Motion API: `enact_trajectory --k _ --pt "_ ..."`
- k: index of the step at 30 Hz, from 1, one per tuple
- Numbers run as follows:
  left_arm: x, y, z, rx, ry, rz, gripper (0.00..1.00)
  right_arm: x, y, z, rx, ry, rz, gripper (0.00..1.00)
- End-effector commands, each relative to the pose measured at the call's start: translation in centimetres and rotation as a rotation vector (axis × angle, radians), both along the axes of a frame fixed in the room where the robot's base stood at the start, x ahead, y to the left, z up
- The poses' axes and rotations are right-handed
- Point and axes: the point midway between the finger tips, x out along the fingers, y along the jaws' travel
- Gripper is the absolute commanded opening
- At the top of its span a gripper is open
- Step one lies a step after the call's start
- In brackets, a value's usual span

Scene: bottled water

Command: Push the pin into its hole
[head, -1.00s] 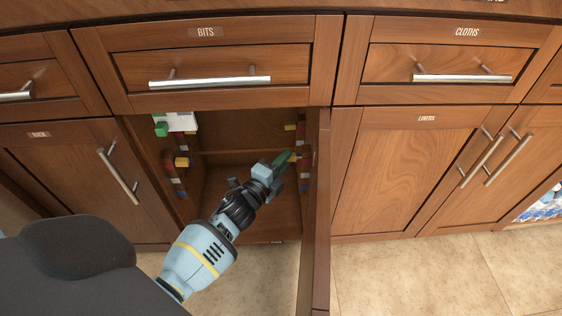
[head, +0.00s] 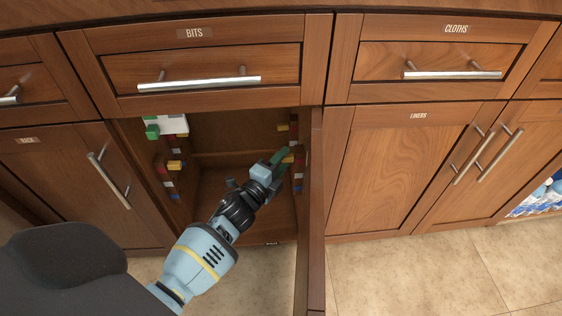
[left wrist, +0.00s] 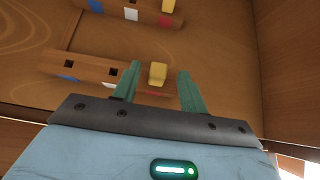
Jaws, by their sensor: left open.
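My left gripper (head: 280,160) reaches into the open cabinet under the BITS drawer, close to its right inner wall. In the left wrist view its green fingers (left wrist: 158,72) are open, one on each side of a yellow pin (left wrist: 157,76). The pin stands out from the red-marked end of a wooden strip (left wrist: 88,68). Two dark square holes show along this strip, near blue and white marks. I cannot tell whether the fingers touch the pin. My right gripper is in neither view.
A second strip (left wrist: 112,10) with another yellow pin (left wrist: 168,6) lies above in the left wrist view. The left inner wall also carries coloured marks and a yellow piece (head: 175,165). A white-and-green item (head: 168,126) is at the upper left. The open door (head: 316,230) stands close right of my arm.

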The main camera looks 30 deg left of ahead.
Motion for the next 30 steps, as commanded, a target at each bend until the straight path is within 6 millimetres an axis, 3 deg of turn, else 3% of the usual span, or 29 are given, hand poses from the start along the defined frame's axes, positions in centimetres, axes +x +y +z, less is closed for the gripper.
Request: enact_trajectory --k 5,18,30 --pt "-0.7 0.0 0.0 0.000 0.001 0.000 0.43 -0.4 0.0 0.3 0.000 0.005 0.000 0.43" --pt "-6.8 0.1 0.1 0.000 0.001 0.001 0.43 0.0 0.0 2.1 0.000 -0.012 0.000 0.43" --pt "-7.8 0.2 0.0 0.000 -0.001 0.000 0.43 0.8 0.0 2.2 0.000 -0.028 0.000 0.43"
